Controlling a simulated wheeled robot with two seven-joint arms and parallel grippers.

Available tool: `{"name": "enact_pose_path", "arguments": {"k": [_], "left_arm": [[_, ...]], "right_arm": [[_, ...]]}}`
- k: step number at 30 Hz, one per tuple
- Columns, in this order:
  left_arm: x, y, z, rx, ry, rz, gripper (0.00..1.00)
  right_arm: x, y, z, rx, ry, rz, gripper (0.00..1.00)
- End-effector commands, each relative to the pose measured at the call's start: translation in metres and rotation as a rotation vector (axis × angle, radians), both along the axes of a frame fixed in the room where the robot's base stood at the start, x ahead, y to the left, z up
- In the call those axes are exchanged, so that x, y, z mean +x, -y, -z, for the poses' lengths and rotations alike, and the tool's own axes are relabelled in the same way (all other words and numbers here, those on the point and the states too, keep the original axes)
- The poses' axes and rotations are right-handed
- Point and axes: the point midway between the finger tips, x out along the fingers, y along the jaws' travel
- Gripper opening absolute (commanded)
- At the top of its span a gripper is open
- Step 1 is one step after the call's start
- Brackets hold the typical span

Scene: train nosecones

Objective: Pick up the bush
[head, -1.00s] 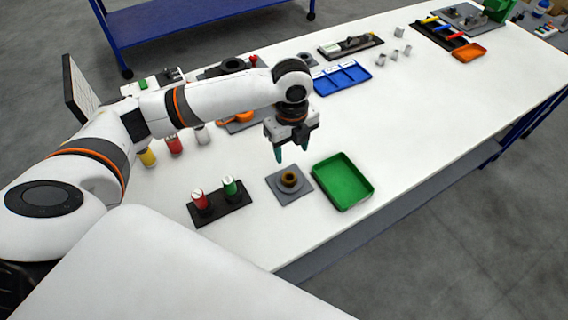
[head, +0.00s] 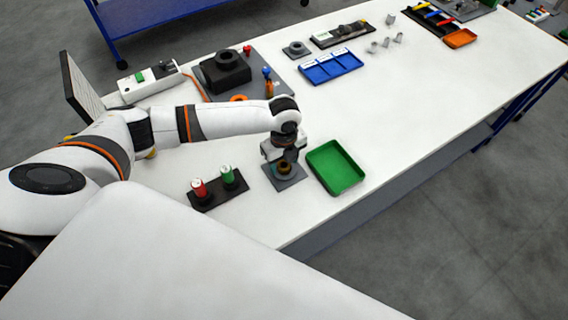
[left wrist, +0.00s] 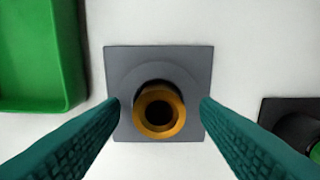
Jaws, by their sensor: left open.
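The bush (left wrist: 158,108) is a brass-coloured ring with a dark hole, standing on a square grey base plate (left wrist: 122,62). In the head view the bush (head: 284,167) shows just below my left gripper (head: 280,152), and the grey plate (head: 290,184) lies around it. In the left wrist view my left gripper (left wrist: 160,112) is open, with one teal finger on each side of the bush. Gaps show between the fingers and the bush. How far the fingertips are above the plate is hard to tell. My right gripper is not in view.
A green tray (head: 353,185) stands close to the right of the plate. A black holder (head: 216,195) with a red and a green cylinder is at its left. A blue divided tray (head: 331,82) and a black block (head: 225,77) lie further back.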

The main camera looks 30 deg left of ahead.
Motion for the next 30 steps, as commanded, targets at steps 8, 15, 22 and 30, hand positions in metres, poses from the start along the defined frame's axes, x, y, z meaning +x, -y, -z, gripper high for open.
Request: {"name": "enact_pose_path", "arguments": {"k": [8, 15, 22, 30], "left_arm": [[0.0, 0.0, 0.004, -0.001, 0.001, 0.001, 0.55], [0.0, 0.0, 0.003, -0.001, 0.001, 0.001, 0.16], [0.0, 0.0, 0.003, -0.001, 0.002, 0.001, 0.05], [0.001, 0.0, -0.022, -0.002, 0.006, 0.003, 0.05]], "right_arm": [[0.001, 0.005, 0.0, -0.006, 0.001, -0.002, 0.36], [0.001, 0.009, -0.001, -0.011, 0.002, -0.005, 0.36], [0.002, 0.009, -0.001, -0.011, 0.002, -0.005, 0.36], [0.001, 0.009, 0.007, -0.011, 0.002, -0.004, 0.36]]}}
